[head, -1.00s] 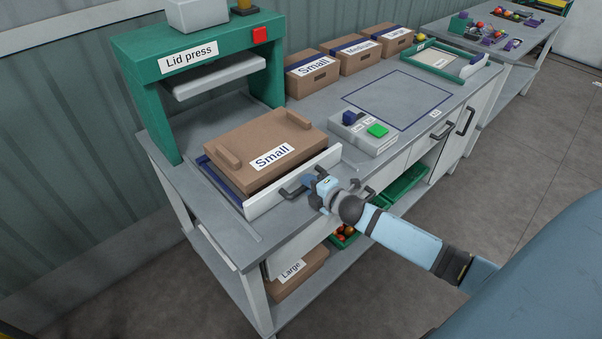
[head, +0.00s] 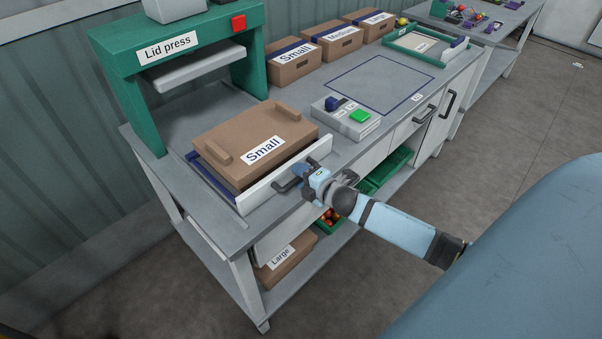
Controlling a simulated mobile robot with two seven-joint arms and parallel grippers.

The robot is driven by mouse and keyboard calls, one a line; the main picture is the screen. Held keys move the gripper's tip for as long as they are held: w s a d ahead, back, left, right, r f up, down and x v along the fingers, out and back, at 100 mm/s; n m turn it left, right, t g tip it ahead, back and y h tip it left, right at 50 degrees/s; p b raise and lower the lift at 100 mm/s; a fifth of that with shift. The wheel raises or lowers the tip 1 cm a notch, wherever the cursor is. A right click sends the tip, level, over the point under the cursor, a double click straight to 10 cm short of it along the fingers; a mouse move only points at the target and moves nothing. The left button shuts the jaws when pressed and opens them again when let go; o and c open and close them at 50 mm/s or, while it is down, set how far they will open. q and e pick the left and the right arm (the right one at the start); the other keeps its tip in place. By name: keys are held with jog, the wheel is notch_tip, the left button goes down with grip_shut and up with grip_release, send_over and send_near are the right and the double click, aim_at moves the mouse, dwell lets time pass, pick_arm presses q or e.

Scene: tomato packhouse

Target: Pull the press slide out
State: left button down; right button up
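The press slide (head: 262,190) is a tray with a white front panel and a dark bar handle (head: 285,186). It stands out in front of the green lid press (head: 130,75), near the table's front edge. A brown carton with a lid labelled Small (head: 225,140) sits on it. My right gripper (head: 304,180) is at the right part of the handle and appears shut on it; its fingertips are small and partly hidden. My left gripper is not in view.
A control box with a green button (head: 345,118) stands right of the slide. Several cartons (head: 294,62) line the back. A blue outlined square (head: 380,80) on the table is empty. Crates and a carton labelled Large (head: 285,262) are on the shelf below.

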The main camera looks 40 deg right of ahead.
jog(key=v, duration=1.3)
jog(key=shift+s+b, duration=0.3)
jog(key=shift+s, duration=0.1)
